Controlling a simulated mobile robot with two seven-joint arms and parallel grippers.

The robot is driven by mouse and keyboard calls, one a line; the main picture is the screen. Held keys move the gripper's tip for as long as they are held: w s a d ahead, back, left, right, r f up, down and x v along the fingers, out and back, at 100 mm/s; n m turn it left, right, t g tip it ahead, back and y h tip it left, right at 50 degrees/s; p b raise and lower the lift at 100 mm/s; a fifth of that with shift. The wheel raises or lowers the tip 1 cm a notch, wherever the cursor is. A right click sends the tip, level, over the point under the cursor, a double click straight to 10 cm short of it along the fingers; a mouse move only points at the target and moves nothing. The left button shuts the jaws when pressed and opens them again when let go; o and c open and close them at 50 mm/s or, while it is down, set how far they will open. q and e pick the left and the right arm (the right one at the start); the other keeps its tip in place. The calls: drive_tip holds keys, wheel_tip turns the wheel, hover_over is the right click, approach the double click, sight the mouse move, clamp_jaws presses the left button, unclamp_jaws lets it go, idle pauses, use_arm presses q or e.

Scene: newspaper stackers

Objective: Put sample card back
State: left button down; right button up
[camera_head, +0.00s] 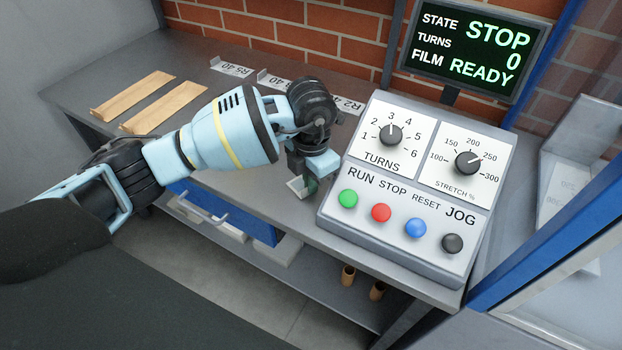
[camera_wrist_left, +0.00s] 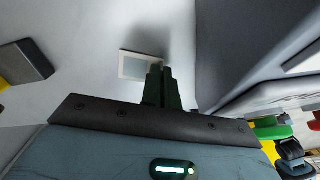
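My left gripper (camera_head: 306,184) points down over the grey bench, just left of the control console. In the left wrist view its two dark fingers (camera_wrist_left: 162,88) are close together. A small pale-framed card with a grey middle (camera_wrist_left: 135,66) is at the fingertips; it also shows as a small whitish shape in the head view (camera_head: 296,187). The fingers cover one side of the card and appear shut on it, though the contact itself is hidden. My right gripper is in neither view.
The console (camera_head: 390,257) with knobs and coloured buttons stands close right of the gripper. Label plates, including R5 40 (camera_head: 232,67), lie along the back. Two wooden strips (camera_head: 135,93) lie at the left. The display (camera_head: 475,46) reads STOP, 0, READY.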

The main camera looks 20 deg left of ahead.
use_arm(q)
drive_tip(key=c, duration=1.7)
unclamp_jaws()
drive_tip(key=shift+f, duration=0.1)
wheel_tip(320, 180, up, 12)
drive_tip(key=shift+r, duration=0.2)
